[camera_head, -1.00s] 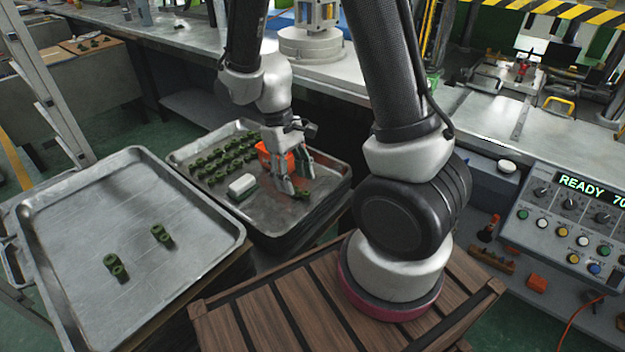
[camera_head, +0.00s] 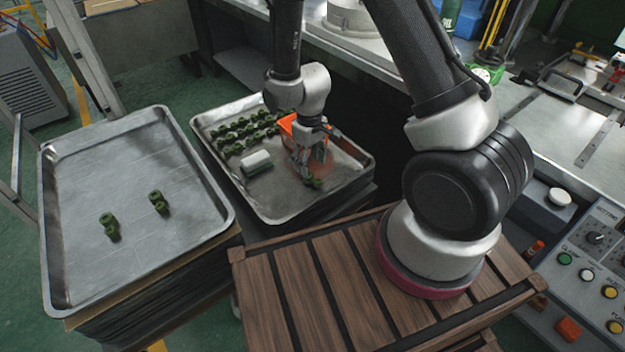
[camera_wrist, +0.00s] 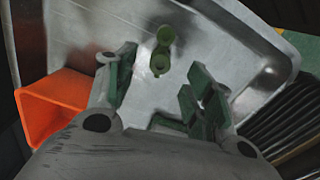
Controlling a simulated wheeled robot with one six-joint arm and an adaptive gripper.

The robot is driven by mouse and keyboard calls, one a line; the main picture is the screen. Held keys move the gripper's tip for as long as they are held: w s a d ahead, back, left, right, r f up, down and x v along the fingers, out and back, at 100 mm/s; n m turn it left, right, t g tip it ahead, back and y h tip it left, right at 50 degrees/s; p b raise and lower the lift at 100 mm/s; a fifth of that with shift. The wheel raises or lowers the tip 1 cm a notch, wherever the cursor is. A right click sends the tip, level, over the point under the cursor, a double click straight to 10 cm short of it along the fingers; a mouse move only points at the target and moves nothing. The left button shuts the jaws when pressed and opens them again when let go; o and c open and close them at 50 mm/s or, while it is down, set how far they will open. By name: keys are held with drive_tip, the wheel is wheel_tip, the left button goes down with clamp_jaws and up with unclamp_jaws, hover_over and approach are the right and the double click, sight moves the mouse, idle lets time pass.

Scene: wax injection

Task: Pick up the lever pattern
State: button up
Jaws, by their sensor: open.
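A green lever pattern (camera_wrist: 162,50) lies on the metal tray (camera_wrist: 210,40), between and just beyond my open fingertips in the wrist view. In the head view this lever pattern (camera_head: 313,183) sits at the tip of my gripper (camera_head: 302,170), partly hidden by the fingers. My gripper (camera_wrist: 160,95) is open and empty, pointing down over the tray. Several more green patterns (camera_head: 238,130) stand in rows at the back left of the same tray. Two patterns (camera_head: 158,203) lie on the separate left tray (camera_head: 150,260).
An orange bin (camera_wrist: 60,103) stands in the tray close beside my gripper. A white and green block (camera_head: 256,161) lies left of the gripper. The tray's raised rim (camera_head: 300,212) is near. A wooden slatted platform (camera_head: 300,270) lies in front.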

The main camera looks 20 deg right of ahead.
sight(311, 180)
drive_tip(key=f, duration=0.6)
drive_tip(key=shift+w+a+f, duration=0.1)
drive_tip(key=shift+w+a, duration=0.15)
drive_tip(key=shift+w, duration=0.05)
drive_tip(key=c, duration=1)
